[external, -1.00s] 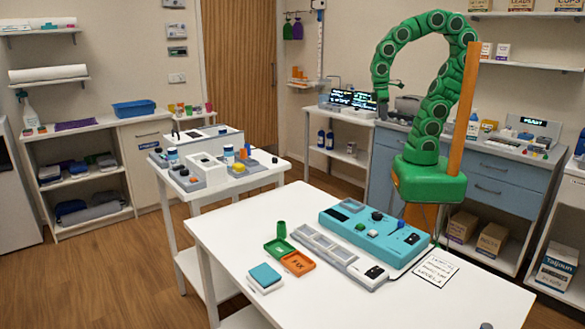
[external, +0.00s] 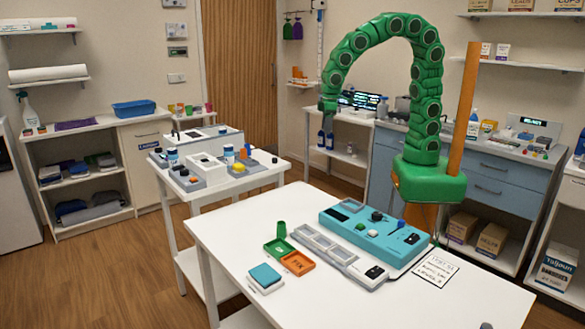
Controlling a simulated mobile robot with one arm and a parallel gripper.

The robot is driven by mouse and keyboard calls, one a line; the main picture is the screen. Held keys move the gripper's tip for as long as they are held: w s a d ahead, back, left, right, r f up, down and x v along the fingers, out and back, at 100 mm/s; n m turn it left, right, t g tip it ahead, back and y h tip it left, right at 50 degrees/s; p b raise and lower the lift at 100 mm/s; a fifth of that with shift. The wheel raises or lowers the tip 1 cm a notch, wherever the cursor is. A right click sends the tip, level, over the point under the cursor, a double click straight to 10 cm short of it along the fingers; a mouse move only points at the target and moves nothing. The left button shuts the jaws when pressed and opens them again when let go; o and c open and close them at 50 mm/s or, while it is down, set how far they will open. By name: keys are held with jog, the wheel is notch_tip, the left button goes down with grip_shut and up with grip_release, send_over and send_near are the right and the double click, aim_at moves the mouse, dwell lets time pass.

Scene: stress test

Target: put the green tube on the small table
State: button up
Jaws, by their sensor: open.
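A small green tube (external: 281,230) stands upright on the large white table, at the back edge of a green tray (external: 277,250); whether it stands in the tray or just behind it I cannot tell. The smaller white table (external: 262,180) is behind and to the left, with devices and bottles on it. My green segmented arm arches up from its base and bends down to the left. My gripper (external: 327,108) hangs at its end, high above and to the right of the tube, far from it. It is open and nothing shows in it; its fingers are tiny here.
An orange tray (external: 298,263), a teal-topped box (external: 265,276), a grey compartment strip (external: 320,245) and a teal device (external: 375,235) lie near the tube. The smaller table's top is crowded, with some bare room along its front edge.

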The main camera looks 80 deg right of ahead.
jog(key=w+a+f+n+t, duration=0.1)
jog(key=w+a+f, duration=0.2)
jog(key=w+a, duration=0.5)
jog(key=n+t+y, duration=0.2)
jog(key=n+y, duration=0.1)
jog(key=n, duration=0.1)
send_near(278, 233)
jog(key=shift+d+x, duration=0.15)
jog(key=shift+x, duration=1.65)
jog(key=shift+d+x, duration=0.15)
jog(key=shift+x, duration=1.65)
jog(key=shift+f, duration=0.1)
grip_shut()
